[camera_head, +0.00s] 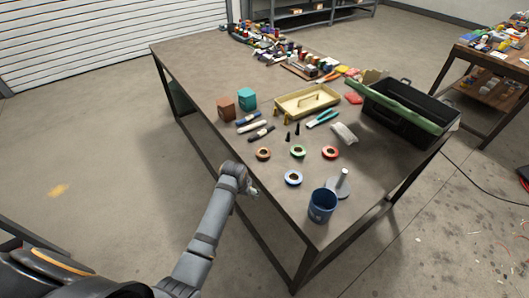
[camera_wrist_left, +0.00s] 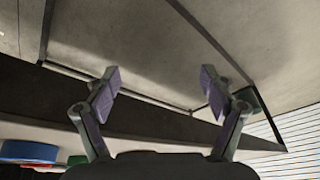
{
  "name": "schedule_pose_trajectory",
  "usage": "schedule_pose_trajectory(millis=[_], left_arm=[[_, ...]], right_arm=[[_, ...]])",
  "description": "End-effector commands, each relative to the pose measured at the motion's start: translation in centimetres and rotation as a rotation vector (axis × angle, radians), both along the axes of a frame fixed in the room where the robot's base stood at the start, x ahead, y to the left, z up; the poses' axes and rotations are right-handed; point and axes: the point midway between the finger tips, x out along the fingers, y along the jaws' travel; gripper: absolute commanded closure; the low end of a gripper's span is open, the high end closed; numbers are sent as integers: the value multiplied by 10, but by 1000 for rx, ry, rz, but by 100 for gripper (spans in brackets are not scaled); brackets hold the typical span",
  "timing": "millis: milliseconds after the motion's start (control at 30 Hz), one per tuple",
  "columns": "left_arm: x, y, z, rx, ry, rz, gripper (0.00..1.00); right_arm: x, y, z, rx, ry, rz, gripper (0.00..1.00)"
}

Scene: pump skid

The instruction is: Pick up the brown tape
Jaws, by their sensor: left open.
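The brown tape (camera_head: 263,154) lies flat on the workbench, near its front edge, at the left end of a loose group of tape rolls. My left gripper (camera_head: 248,188) is at the front edge of the bench, nearer to me than the brown tape and apart from it. In the left wrist view the two fingers (camera_wrist_left: 160,88) are spread wide with nothing between them. I cannot make out the brown tape in that view. My right gripper is not in view.
A blue mug (camera_head: 321,206) stands at the near corner. Markers (camera_head: 254,126), a yellow tray (camera_head: 284,110) and an open toolbox (camera_head: 393,121) lie farther back.

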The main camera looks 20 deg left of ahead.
Motion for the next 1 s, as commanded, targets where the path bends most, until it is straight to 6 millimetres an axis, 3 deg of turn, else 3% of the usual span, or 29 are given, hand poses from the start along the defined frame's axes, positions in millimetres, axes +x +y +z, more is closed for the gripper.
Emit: schedule_pose_trajectory(millis=[33,167,300,533,767,1000], left_arm=[[7,-1,31,-3,-21,9,17],[22,-6,94,-16,-47,32,17],[56,-17,118,-29,-54,43,17],[102,-36,159,-43,-66,48,17],[116,-43,174,-45,-68,47,17],[129,-40,140,-45,-64,48,17]], right_arm=[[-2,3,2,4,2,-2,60],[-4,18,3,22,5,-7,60],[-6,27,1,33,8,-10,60],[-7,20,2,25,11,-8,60],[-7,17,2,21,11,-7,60],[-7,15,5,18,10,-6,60]])
